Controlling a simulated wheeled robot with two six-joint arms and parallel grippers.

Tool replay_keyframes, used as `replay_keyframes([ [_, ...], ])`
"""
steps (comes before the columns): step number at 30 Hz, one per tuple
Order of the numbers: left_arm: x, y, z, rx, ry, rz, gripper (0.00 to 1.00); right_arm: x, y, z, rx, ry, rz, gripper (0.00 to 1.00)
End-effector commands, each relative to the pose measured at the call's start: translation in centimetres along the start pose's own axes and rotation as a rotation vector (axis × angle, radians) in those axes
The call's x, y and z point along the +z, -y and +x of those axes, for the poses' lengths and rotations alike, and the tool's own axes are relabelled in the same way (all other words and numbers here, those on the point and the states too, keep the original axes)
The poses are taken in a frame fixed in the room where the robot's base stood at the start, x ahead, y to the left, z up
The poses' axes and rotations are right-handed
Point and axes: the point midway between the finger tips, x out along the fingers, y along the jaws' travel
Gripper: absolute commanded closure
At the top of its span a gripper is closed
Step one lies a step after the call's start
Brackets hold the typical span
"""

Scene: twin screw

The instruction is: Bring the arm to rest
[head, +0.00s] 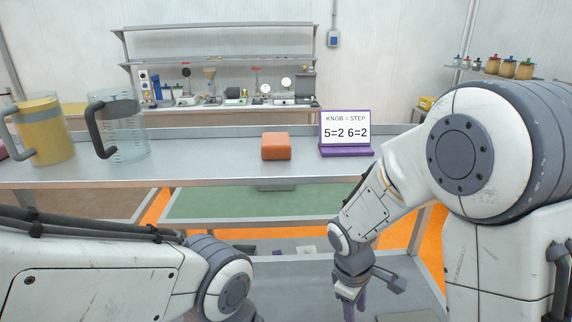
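My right arm comes in from the right and bends down at the front of the bench. Its gripper (355,303) points downward over the lower grey surface, with purple finger parts near the bottom edge of the picture. I cannot tell whether it is open or shut, and no held object shows. My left arm (120,280) lies across the lower left. Its gripper is out of view.
The grey bench (220,171) holds a yellow-filled jug (45,130), a clear jug (122,130), an orange block (276,146) and a purple-framed sign (345,130) reading "KNOB = STEP 5=2 6=2". A lower grey surface (290,275) lies in front.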

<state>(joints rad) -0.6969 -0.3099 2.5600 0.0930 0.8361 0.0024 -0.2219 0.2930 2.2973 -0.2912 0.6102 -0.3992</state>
Motion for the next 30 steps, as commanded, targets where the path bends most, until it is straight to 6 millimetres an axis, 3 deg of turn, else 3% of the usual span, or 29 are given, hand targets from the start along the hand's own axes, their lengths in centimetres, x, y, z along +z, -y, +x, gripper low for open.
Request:
replay_keyframes([
  [6, 0.0, 0.0, 0.0, 0.000, 0.000, 0.000, 0.50, 2.4, -0.1, -1.5, -0.030, -0.152, 0.449, 0.53],
  [15, 0.0, 0.0, 0.0, 0.000, 0.000, 0.000, 0.50, 4.7, -0.3, -2.7, -0.057, -0.295, 0.889, 0.53],
  [23, 0.0, 0.1, 0.7, 0.000, 0.000, 0.000, 0.50, 2.7, 3.5, -4.0, -0.090, -0.279, 0.750, 0.53],
  [30, 0.1, 0.1, 1.5, 0.000, 0.000, 0.001, 0.50, 1.6, 8.7, -5.5, -0.128, -0.254, 0.578, 0.53],
])
